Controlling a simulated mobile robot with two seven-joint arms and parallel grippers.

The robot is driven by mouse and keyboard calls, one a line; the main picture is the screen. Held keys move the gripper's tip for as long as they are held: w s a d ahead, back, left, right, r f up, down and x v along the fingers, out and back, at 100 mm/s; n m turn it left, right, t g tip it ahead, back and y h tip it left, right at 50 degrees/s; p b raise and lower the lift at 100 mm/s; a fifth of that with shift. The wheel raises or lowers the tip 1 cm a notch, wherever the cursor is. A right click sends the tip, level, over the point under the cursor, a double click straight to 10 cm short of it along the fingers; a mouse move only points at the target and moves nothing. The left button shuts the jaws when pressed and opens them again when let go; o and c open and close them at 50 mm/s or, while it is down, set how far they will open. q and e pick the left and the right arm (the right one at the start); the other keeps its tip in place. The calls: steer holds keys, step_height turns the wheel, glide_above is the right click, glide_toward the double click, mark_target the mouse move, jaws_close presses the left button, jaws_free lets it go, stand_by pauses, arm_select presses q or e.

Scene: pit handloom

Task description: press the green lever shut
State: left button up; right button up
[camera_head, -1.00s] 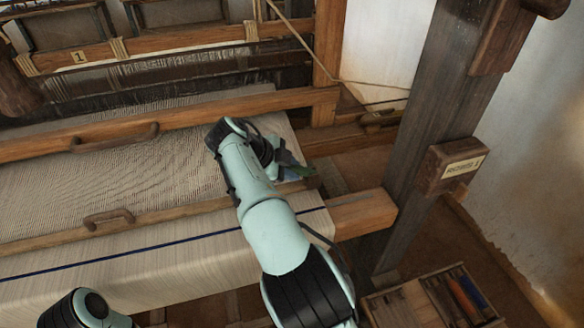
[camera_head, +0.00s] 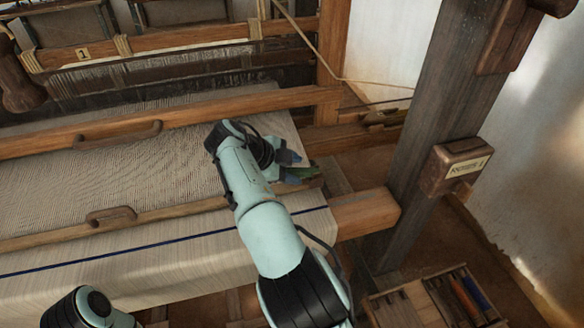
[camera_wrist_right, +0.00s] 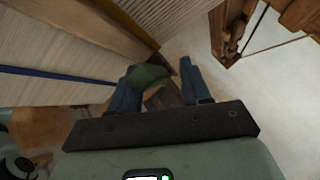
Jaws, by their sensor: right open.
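The green lever (camera_head: 304,170) sits at the right end of the wooden bar that lies across the cloth. In the right wrist view the green lever (camera_wrist_right: 150,76) shows between the blue fingers, close to or against the left one. I cannot tell whether they touch. My right gripper (camera_head: 290,164) is open at the lever, partly hidden behind my own forearm and wrist. Its two fingers (camera_wrist_right: 158,68) stand apart in the wrist view. How far the lever is tilted is unclear. Only a link of my left arm shows at the bottom left; its gripper is out of view.
The woven cloth (camera_head: 110,185) stretches across the loom to the left, with a dark blue stripe. A thick wooden post (camera_head: 450,110) with a labelled block (camera_head: 458,166) stands at right. A wooden box (camera_head: 405,306) with coloured sticks lies on the floor at lower right.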

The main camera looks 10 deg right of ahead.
arm_select(q)
steer(key=shift+t, duration=0.3)
steer(key=w+r+p, duration=0.2)
steer(key=w+r, duration=0.1)
steer(key=shift+w+r+p, duration=0.25)
steer(key=shift+w+p, duration=0.05)
steer(key=shift+w, duration=0.1)
arm_select(e)
steer(key=v, duration=1.3)
steer(key=shift+a+r, duration=0.1)
steer(key=shift+r, duration=0.05)
